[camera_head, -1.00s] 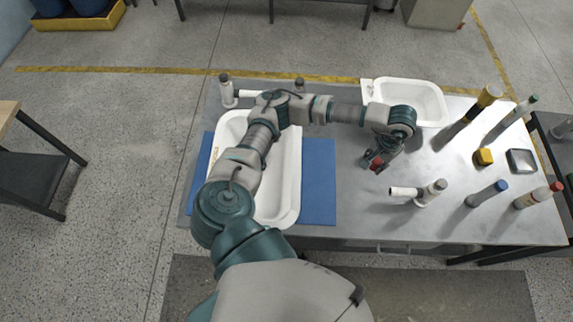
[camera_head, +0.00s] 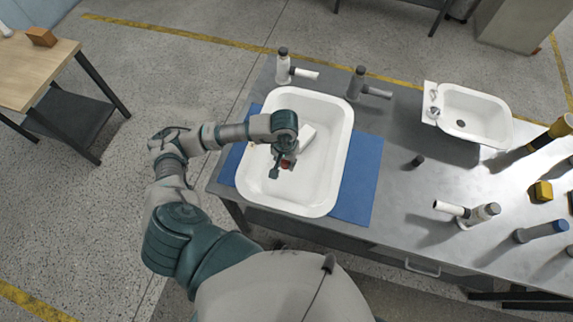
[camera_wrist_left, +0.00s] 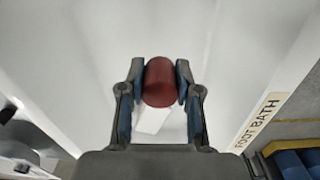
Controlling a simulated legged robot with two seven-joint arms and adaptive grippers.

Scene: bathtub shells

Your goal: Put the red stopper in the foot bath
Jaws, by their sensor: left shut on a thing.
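My left gripper (camera_head: 281,166) is shut on the red stopper (camera_head: 287,164), a small dark-red cylinder. It holds the stopper over the inside of the large white tub (camera_head: 336,165). In the left wrist view, the stopper (camera_wrist_left: 160,82) sits between the two fingertips (camera_wrist_left: 160,72), with white tub surface behind it. A label reading FOOT BATH (camera_wrist_left: 258,122) shows on the tub's edge there. From these views I cannot tell the stopper's height above the tub floor. My right gripper is out of view.
The tub stands on a blue mat (camera_head: 361,182) on the grey table. A white block (camera_head: 305,137) shows inside it. A smaller white basin (camera_head: 478,118) is to the right, with a dark stopper (camera_head: 418,160) nearer.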

